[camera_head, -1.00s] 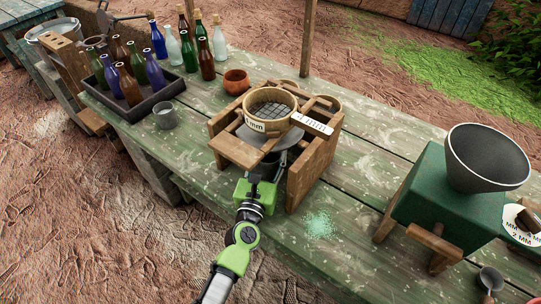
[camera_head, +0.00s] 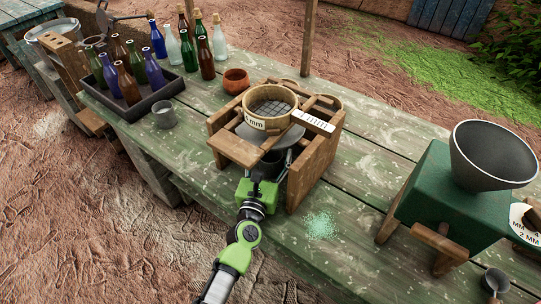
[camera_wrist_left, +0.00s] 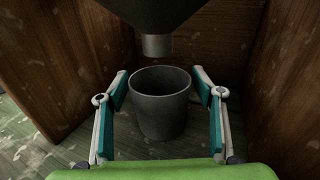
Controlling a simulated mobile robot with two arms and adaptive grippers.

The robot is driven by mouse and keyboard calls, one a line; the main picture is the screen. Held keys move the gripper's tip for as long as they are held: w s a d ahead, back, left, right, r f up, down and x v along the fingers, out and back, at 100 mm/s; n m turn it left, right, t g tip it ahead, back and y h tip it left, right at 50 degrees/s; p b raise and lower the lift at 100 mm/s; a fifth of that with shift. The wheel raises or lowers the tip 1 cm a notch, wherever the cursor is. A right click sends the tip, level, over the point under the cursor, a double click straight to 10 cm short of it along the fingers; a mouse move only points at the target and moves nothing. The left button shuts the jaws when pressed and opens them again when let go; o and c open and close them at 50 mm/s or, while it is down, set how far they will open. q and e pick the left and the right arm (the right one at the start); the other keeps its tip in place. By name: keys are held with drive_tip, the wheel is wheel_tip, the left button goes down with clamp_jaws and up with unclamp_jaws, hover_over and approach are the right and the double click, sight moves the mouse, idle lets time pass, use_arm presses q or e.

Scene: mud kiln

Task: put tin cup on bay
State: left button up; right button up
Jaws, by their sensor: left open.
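A grey tin cup (camera_wrist_left: 160,103) stands upright on the table under a dark funnel spout (camera_wrist_left: 157,45), inside the bay of a wooden sieve stand (camera_head: 318,168). My left gripper (camera_wrist_left: 160,80) is open, with one finger on each side of this cup and small gaps to it. In the head view the left gripper (camera_head: 264,178) reaches into the stand's front opening, and its fingers and the cup are largely hidden. Another grey cup (camera_head: 164,115) stands on the table by the bottle tray. My right gripper is not in view.
A round sieve (camera_head: 268,121) with a label sits on the stand. A dark tray (camera_head: 134,105) of bottles and an orange bowl (camera_head: 236,80) are behind left. A green box with a grey funnel (camera_head: 493,150) is right. Pale green powder (camera_head: 320,224) lies on the table.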

use_arm(q)
drive_tip(key=shift+r, duration=0.1)
drive_tip(key=b+v, duration=0.1)
drive_tip(key=v, duration=1)
drive_tip(key=shift+s, duration=0.5)
